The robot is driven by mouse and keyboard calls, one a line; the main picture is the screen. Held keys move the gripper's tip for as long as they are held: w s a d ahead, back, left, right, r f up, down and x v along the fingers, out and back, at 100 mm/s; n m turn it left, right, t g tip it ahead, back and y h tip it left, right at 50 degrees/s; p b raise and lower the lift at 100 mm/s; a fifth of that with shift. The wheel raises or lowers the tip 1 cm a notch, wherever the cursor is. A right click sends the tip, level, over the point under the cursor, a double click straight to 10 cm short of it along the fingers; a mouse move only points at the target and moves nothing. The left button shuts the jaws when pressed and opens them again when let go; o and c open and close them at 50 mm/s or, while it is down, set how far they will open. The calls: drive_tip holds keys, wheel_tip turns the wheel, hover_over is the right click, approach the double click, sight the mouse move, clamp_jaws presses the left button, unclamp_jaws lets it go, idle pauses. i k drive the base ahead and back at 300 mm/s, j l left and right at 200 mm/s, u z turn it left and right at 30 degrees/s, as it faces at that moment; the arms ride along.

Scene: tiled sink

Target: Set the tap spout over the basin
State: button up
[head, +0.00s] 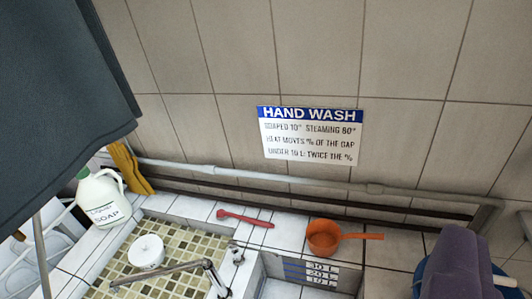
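The metal tap spout (165,272) is at the bottom left of the head view. It reaches left from a bend near the tap body (238,257), and its free end lies in front of the olive mosaic-tiled area (190,240). That area looks like a sunken basin floor with a white tiled rim. To the right of the tap is a second recess (268,290) whose wall carries litre marks; its inside is mostly cut off by the picture's bottom edge. I cannot tell which of the two is the task's basin. My gripper is not in view.
A white round lidded thing (146,251) sits on the mosaic. Dark cloth (55,90) hangs upper left; purple cloth (458,265) is lower right. Pipes (280,180) run along the wall.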

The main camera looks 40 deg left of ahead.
sight(114, 285)
drive_tip(key=k+l+u, duration=0.2)
drive_tip(key=u, duration=0.25)
drive_tip(key=k+u, duration=0.3)
drive_tip(key=u, duration=0.2)
drive_tip(key=i+u, duration=0.15)
drive_tip(key=u, duration=0.45)
